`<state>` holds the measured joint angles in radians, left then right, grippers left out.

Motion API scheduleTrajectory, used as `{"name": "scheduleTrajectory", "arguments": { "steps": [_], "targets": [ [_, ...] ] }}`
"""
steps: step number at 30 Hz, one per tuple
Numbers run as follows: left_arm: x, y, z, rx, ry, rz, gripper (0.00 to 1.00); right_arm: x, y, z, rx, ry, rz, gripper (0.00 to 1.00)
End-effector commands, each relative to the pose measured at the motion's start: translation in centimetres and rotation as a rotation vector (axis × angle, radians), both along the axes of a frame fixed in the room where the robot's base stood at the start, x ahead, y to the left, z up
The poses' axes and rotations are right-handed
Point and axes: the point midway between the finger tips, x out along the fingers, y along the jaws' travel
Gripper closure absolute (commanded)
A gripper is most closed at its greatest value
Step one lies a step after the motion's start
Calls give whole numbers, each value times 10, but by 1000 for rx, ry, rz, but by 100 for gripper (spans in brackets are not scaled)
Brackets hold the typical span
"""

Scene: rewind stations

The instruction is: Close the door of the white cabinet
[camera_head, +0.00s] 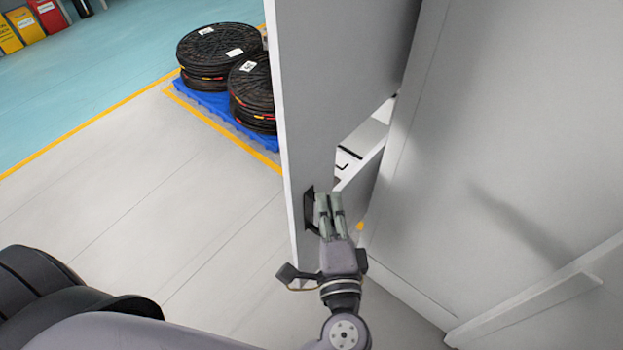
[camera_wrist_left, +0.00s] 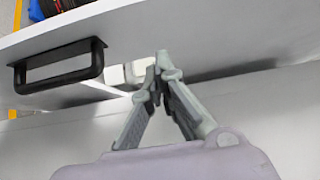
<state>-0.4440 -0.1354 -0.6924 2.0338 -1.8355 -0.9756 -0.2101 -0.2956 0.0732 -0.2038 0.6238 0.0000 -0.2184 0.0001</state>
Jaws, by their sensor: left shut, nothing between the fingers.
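The white cabinet (camera_head: 520,130) fills the right of the head view. Its door (camera_head: 335,75) stands partly open, with a gap through which a bit of the inside shows. A black handle (camera_head: 309,210) sits low on the door, near its free edge; it also shows in the left wrist view (camera_wrist_left: 58,65). My left gripper (camera_head: 328,197) is shut and empty, just right of the handle in the head view and close to the door. In the left wrist view its fingertips (camera_wrist_left: 160,65) meet to the right of the handle. I cannot tell whether they touch the door. My right gripper is not in view.
Stacks of black round reels (camera_head: 215,50) stand on a blue pallet (camera_head: 210,100) beyond the door. Yellow and red bins (camera_head: 25,22) are at the far left. The grey floor (camera_head: 170,180) left of the door is clear.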

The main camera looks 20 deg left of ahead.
Motion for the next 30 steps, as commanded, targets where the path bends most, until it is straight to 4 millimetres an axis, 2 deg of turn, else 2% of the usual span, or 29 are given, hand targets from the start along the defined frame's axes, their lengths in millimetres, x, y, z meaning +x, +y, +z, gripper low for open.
{"name": "scheduleTrajectory", "arguments": {
  "steps": [1, 3, 10, 25, 30],
  "targets": [
    [10, 4, 5, 2, -2, 1, 100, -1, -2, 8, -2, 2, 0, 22],
    [19, 13, 5, 2, 0, 1, 100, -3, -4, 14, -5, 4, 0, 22],
    [27, 39, 2, 3, 1, -1, 100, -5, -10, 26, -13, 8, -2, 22],
    [29, 45, -1, 0, 1, -3, 100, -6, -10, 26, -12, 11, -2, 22],
    [33, 58, 0, 3, 0, -22, 100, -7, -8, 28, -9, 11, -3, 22]
  ]
}}
